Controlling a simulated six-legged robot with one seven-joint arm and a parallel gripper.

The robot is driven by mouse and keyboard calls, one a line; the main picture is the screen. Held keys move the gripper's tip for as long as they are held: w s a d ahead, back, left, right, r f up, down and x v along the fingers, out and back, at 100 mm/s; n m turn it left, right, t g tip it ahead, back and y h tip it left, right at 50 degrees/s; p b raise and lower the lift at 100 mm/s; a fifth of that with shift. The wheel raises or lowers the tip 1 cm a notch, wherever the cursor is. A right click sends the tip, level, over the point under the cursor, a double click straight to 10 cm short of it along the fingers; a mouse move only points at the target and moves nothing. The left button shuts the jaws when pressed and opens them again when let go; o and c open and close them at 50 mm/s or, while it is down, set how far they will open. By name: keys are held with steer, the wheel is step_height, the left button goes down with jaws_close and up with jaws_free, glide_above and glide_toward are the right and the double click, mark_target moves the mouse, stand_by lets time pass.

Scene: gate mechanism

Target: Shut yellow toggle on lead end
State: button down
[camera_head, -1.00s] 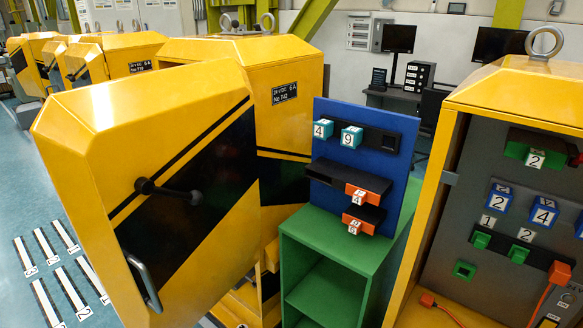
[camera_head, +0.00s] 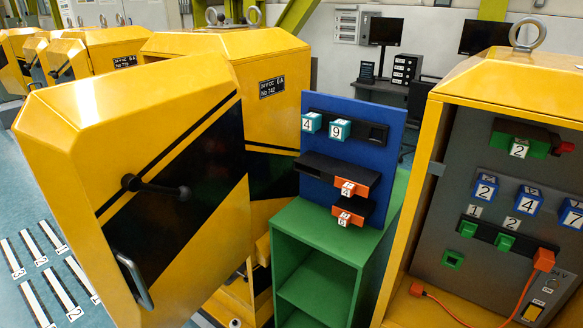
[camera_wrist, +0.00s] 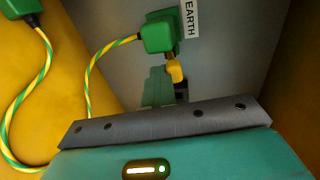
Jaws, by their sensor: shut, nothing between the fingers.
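In the wrist view a yellow toggle (camera_wrist: 176,70) sits on the underside of a green plug, the lead end (camera_wrist: 158,34). The plug has a green-and-yellow striped cable and is against the grey panel beside the EARTH label (camera_wrist: 190,18). My gripper (camera_wrist: 180,90) is shut and empty. Its grey bar and teal housing fill the bottom of the wrist view, with dark tips just below the toggle. I cannot tell whether they touch it. The gripper is not seen in the head view.
A second green plug (camera_wrist: 20,8) hangs at the upper left of the wrist view, beside a yellow wall (camera_wrist: 85,70). The head view shows an open yellow cabinet (camera_head: 410,215) at right, a green stand (camera_head: 372,235) with a blue board, and a yellow cabinet door (camera_head: 75,190) at left.

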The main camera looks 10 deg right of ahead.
steer(key=shift+w+d+r, duration=0.15)
steer(key=shift+d+r, duration=0.1)
steer(key=shift+d, duration=0.05)
steer(key=s+a+f, duration=0.1)
steer(key=s+a, duration=0.3)
steer(key=a, duration=0.1)
steer(key=shift+s+a+f, duration=0.3)
steer(key=shift+s+a, duration=0.05)
steer(key=shift+s, duration=0.05)
